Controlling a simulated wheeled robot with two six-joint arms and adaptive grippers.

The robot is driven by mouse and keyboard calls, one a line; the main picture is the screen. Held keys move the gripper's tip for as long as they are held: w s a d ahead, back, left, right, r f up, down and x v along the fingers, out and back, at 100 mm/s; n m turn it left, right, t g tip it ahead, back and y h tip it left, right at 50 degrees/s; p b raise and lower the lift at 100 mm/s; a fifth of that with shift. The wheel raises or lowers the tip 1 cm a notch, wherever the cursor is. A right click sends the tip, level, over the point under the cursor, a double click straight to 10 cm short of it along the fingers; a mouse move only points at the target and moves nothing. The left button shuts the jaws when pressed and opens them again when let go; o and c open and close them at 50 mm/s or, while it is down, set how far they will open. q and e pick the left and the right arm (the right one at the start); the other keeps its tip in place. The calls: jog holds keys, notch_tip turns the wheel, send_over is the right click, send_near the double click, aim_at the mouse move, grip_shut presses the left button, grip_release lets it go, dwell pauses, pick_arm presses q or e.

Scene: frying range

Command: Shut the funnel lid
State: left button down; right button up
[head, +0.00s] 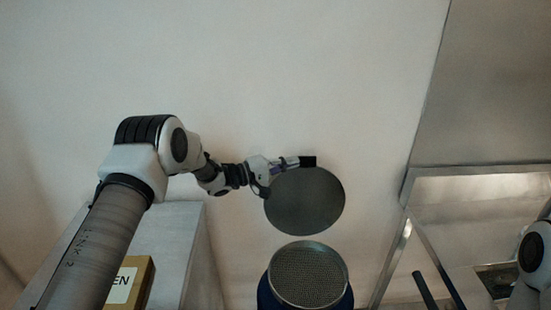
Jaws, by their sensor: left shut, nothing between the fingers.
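The funnel lid (306,203) is a dark grey round disc that stands raised behind the funnel. The funnel (308,275) below it has a round mesh top with a metal rim and a dark blue body, and its lower part is cut off by the picture edge. My left gripper (308,162) is shut and empty. Its fingertips are at the upper edge of the lid; whether they touch it I cannot tell. My right gripper is out of view; only part of the right arm shows at the right edge.
A grey metal cabinet (190,240) stands at the left, with a yellow-brown box (141,284) with a white label before it. At the right is a stainless steel hood or range unit (470,195) with a dark handle (425,291). The plain wall behind is clear.

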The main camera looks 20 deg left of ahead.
pick_arm(q)
jog(key=shift+s+d+f+p, duration=0.15)
jog(key=shift+s+d, duration=0.25)
jog(key=shift+s, duration=0.25)
jog(key=shift+s+d+r+p, duration=0.15)
jog(key=shift+s+d, duration=0.2)
jog(key=shift+s, duration=0.25)
jog(key=shift+s+d, duration=0.1)
jog(key=shift+s, duration=0.05)
dwell(0.9)
